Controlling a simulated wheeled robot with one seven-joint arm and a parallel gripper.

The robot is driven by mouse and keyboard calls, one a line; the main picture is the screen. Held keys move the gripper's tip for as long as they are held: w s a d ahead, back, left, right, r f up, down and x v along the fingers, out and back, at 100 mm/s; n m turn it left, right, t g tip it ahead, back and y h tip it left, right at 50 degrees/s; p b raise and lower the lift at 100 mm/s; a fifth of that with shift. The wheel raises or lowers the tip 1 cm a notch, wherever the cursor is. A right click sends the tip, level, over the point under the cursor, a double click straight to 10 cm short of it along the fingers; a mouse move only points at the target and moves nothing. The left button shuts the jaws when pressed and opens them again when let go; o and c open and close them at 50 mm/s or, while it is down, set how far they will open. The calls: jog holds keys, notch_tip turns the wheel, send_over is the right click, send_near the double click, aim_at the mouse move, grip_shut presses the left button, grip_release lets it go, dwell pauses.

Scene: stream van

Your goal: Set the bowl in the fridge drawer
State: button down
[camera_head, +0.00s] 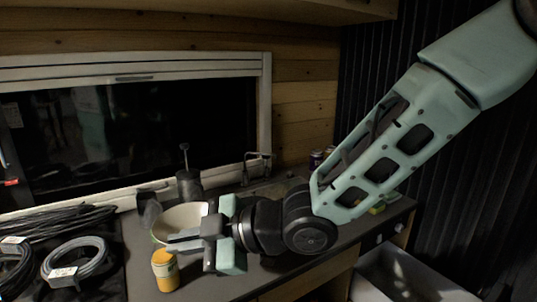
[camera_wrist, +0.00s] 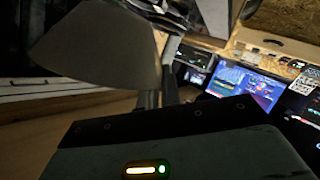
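The pale bowl (camera_head: 174,220) is at the counter's left-middle in the head view, its opening up and slightly tilted. In the wrist view the bowl (camera_wrist: 95,50) fills the upper left, close to the camera. My gripper (camera_head: 182,241) reaches from the right to the bowl's near rim. Its narrow fingers also show in the wrist view (camera_wrist: 160,88), close together at the bowl's edge, and look shut on it. I cannot tell whether the bowl touches the counter. The pale open drawer (camera_head: 425,270) is at the lower right, below counter height, partly cut off.
A yellow can (camera_head: 165,271) stands just in front of the bowl. A dark grinder-like item (camera_head: 189,184) and a dark cup (camera_head: 148,207) stand behind it. Coiled cables (camera_head: 75,262) lie to the left. Monitors (camera_wrist: 245,88) show in the wrist view.

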jog(key=w+d+f+m+t+h, duration=0.4)
jog(key=d+f, duration=0.5)
jog(key=d, duration=0.6)
jog(key=w+d+f+m+t+h, duration=0.4)
jog(key=w+d+f+m+h, duration=0.1)
jog(key=d, duration=1)
jog(key=w+d+f+m+t+h, duration=0.4)
jog(key=d+f, duration=0.8)
jog(key=d, duration=0.4)
jog(key=w+m+h, duration=0.1)
jog(key=w+m, duration=0.1)
jog(key=m, duration=0.1)
jog(key=shift+f, duration=0.3)
